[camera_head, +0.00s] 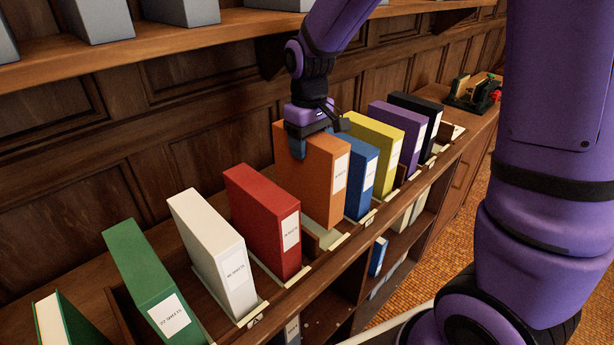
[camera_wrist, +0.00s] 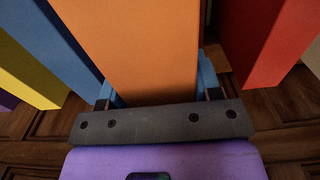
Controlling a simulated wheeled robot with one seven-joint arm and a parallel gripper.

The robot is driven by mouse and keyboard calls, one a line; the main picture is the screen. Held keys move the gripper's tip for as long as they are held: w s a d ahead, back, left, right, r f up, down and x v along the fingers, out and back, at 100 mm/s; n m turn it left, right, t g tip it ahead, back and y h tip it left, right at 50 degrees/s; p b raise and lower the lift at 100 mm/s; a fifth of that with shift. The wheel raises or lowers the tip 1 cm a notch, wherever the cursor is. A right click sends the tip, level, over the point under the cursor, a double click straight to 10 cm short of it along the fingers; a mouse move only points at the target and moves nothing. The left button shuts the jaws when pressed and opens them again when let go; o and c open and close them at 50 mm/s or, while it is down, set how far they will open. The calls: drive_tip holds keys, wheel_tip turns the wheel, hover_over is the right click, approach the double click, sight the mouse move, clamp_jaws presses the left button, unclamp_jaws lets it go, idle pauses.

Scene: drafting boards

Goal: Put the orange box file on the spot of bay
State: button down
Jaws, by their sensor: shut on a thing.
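The orange box file (camera_head: 320,186) stands upright in the row on the wooden shelf, between the red file and the blue file in the head view. My gripper (camera_head: 318,142) is at its top and shut on it, with one blue finger on its left face. In the wrist view the orange box file (camera_wrist: 135,45) fills the space between the two fingers (camera_wrist: 155,90). A pale strip shows at the foot of the file, in front of its bay (camera_head: 325,238). Whether its base touches the bay floor I cannot tell.
A red file (camera_head: 262,215) stands to the left and a blue file (camera_head: 362,165) close to the right. White (camera_head: 210,250), green, yellow, purple and black files stand along the same row. Grey boxes sit on an upper shelf (camera_head: 170,45). Panelled wall is behind.

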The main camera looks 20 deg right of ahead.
sight(309, 167)
drive_tip(key=shift+f, duration=3.1)
drive_tip(key=shift+c, duration=1.5)
unclamp_jaws()
